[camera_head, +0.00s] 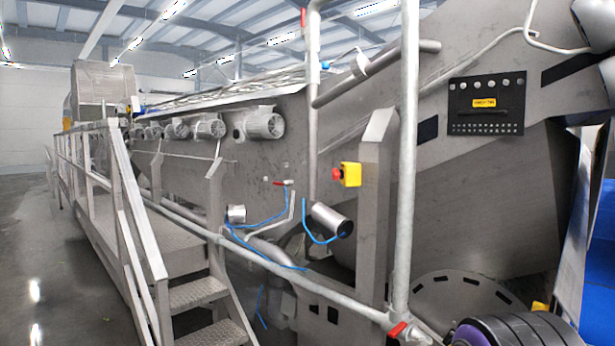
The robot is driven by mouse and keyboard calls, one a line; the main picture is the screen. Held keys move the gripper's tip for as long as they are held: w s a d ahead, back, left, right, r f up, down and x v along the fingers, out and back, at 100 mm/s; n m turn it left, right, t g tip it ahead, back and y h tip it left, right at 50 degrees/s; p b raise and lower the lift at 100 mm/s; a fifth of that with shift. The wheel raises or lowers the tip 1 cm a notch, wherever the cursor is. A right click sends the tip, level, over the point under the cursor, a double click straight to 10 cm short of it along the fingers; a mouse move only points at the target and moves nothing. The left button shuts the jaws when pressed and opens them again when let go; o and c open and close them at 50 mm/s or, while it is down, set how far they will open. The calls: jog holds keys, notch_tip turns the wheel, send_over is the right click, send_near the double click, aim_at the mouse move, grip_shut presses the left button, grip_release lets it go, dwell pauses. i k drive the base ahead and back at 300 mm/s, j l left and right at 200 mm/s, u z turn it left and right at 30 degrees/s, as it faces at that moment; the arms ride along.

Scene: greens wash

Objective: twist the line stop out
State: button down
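The line stop is a yellow box (350,174) with a red round button (337,174) on its left-facing side. It is mounted at about waist-to-chest height beside a grey slanted-top post, near the middle of the picture. The button's face is seen from the side, so I cannot tell whether it is pressed in or out. My gripper is not in view, and nothing covers the button.
A vertical pipe (407,150) stands right of the line stop. A thinner pipe (312,100) rises to its left. Below are a metal cylinder (331,222) and blue hoses (265,250). Steps (200,293) and railings stand at left. A black panel (486,104) is at upper right.

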aim_at(336, 174)
jog(key=j+z, duration=0.1)
jog(key=j, duration=0.2)
jog(key=i+j, duration=0.4)
jog(key=i+j+u, duration=0.1)
jog(key=i+j, duration=0.35)
jog(key=i, duration=0.2)
